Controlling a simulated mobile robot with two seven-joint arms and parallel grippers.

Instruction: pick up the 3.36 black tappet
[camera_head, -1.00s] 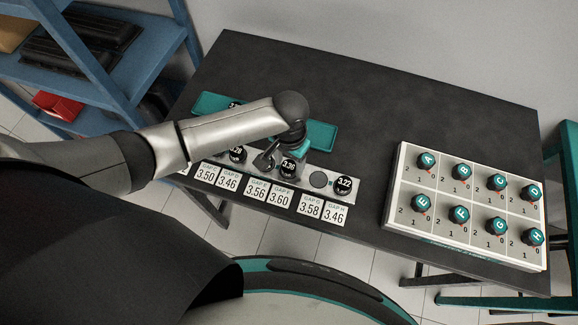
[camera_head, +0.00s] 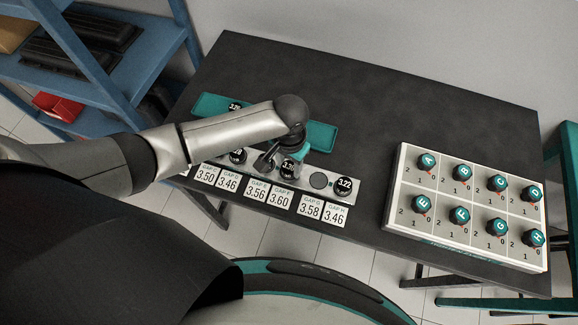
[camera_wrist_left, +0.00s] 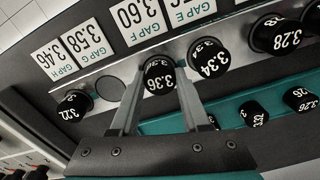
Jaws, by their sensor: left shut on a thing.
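The black tappet marked 3.36 (camera_wrist_left: 158,82) stands in the metal rail, between the fingertips of my left gripper (camera_wrist_left: 158,90) in the left wrist view. The gripper is shut on it. In the head view the 3.36 tappet (camera_head: 288,168) shows partly below my left gripper (camera_head: 290,155). Whether its base is clear of the rail cannot be told. The tappet marked 3.34 (camera_wrist_left: 208,60) stands beside it in the rail. My right gripper is not in view.
The rail (camera_head: 325,189) also holds tappets marked 3.22 (camera_head: 343,185) and 3.28 (camera_head: 238,156), with an empty round seat (camera_head: 319,180) near 3.22. Gap cards (camera_head: 309,208) line the table's front. A teal tray (camera_head: 322,135) lies behind. A lettered dial box (camera_head: 465,225) stands at the right.

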